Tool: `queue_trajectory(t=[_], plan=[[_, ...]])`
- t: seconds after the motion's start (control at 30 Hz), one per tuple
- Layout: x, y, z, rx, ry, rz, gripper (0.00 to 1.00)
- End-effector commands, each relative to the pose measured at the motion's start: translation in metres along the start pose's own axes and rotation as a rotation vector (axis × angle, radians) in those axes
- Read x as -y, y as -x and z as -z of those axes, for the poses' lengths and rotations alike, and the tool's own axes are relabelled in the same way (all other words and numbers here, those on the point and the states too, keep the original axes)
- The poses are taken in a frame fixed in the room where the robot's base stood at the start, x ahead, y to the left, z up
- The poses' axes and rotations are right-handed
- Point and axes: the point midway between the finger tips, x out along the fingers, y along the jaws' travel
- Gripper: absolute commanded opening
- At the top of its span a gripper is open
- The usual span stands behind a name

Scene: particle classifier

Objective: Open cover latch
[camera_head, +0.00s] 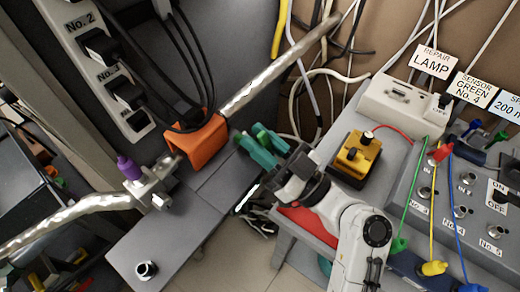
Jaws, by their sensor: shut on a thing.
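An orange cover (197,142) sits over the joint between a shiny metal pipe (265,88) and a grey block. My gripper (249,134) comes in from the right, with its teal fingers just right of the cover. The fingers are closed on a small part at the cover's right side, which I take to be the cover latch. The fingers hide most of that part, so its shape and position cannot be made out.
A purple-knobbed valve (130,168) and a second pipe (68,219) are at left. A numbered power strip (102,62) is above. A yellow box (355,158) and a wired control panel (457,205) stand at right. Cables hang behind my gripper.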

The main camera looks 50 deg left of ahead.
Motion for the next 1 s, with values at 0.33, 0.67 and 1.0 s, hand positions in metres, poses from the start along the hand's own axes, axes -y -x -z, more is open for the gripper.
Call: queue_trajectory(t=[0.33, 0.67, 1.0], plan=[[-0.0011, 0.0017, 0.0008, -0.025, 0.0, -0.003, 0.0], [-0.0006, 0.0017, 0.0004, -0.024, 0.0, -0.002, 0.4], [0.0001, 0.0007, 0.002, -0.023, 0.001, 0.0, 0.45]])
